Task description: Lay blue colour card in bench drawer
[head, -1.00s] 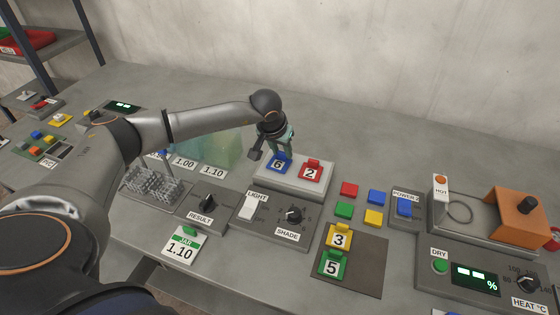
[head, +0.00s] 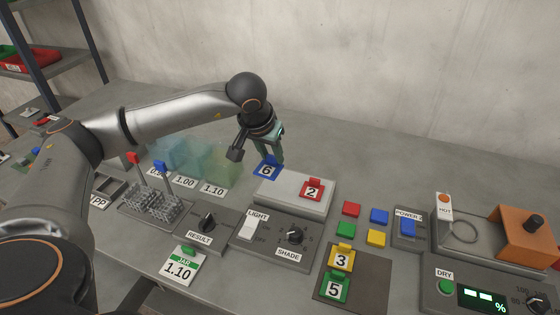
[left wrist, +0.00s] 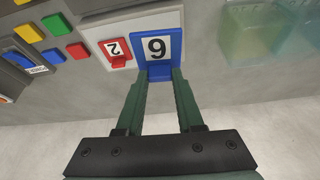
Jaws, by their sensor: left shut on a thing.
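The blue colour card (head: 268,169), marked 6, is held between the green fingers of my left gripper (head: 270,156). It is at the back left corner of the pale block, in front of the gripper. In the left wrist view the blue card (left wrist: 157,50) sits between the fingertips of my left gripper (left wrist: 159,72), its number upside down. The left gripper is shut on it. The bench drawer cannot be made out in these views. My right gripper is not in view.
Yellow card 3 (head: 342,258) and green card 5 (head: 335,288) are on a dark mat. Translucent containers (head: 222,168) stand left of the gripper. Bare bench (head: 350,165) lies to the right.

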